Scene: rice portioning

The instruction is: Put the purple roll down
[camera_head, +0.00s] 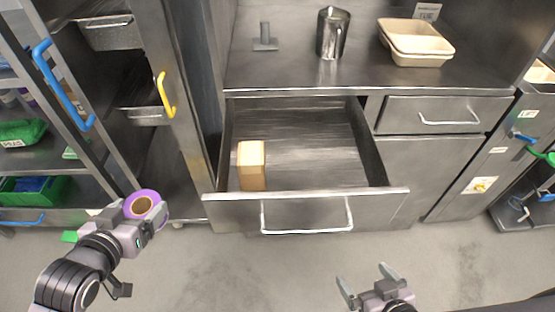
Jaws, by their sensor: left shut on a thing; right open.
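The purple roll (155,196), a ring with a brown core, is at the lower left in the head view. My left gripper (143,212) is shut on it and holds it up in front of the shelving, left of the open drawer. The gripper hides part of the roll. My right gripper (368,279) is open and empty at the lower right, in front of the drawer and apart from it.
An open drawer (305,160) holds a tan block (251,165) at its left; the rest is bare. The steel counter (285,75) above carries a metal jug (332,35) and stacked beige trays (416,42). Green bins (22,132) sit on the left shelves.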

